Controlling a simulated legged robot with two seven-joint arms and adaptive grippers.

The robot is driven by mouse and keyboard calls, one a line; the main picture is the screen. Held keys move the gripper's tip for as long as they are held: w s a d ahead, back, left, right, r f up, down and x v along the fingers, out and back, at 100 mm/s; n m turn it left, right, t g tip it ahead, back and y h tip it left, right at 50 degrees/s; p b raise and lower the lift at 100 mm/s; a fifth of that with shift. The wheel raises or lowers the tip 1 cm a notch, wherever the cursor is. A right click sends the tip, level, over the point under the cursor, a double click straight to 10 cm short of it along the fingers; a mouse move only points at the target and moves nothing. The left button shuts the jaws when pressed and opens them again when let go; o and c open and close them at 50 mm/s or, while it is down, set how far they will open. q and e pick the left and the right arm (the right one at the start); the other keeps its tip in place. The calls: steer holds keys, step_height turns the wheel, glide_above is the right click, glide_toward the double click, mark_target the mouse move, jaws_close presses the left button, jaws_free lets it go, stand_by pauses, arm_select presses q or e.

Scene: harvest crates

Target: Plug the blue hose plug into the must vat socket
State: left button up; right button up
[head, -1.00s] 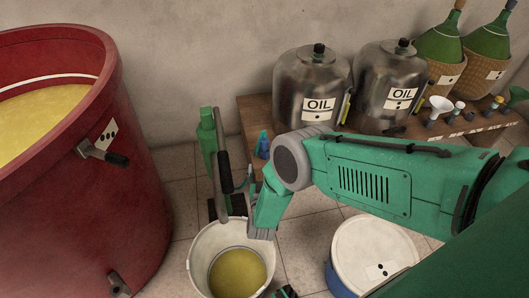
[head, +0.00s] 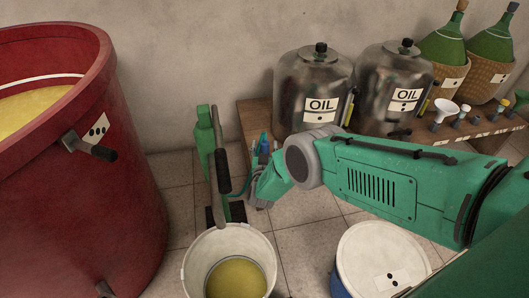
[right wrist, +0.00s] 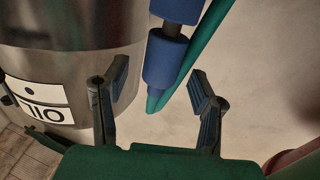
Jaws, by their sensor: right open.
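The blue hose plug (head: 264,143) stands at the left end of the wooden bench, beside the steel oil tanks. My right gripper (head: 257,170) is just in front of and below it in the head view. In the right wrist view the plug (right wrist: 164,60) shows large, with a dark neck between two blue parts. My open right gripper (right wrist: 157,97) has one finger on either side of the plug's near end, with gaps at both. The red must vat (head: 95,215) stands at the left. A dark fitting (head: 104,288) low on its wall may be the socket. My left gripper is out of view.
A white bucket with yellow liquid (head: 190,275) stands on the floor below my gripper. A tall device with a dark handle (head: 222,170) stands close left of it. A lidded tub (head: 385,250) is at lower right. A tap (head: 95,149) juts from the vat.

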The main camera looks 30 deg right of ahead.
steer(key=shift+x, duration=0.8)
jaws_close()
step_height(320, 180, up, 10)
steer(key=p, duration=0.5)
steer(key=shift+r+p, duration=0.1)
steer(key=shift+p, duration=0.2)
steer(key=shift+r+p, duration=2.2)
steer(key=shift+r, duration=0.5)
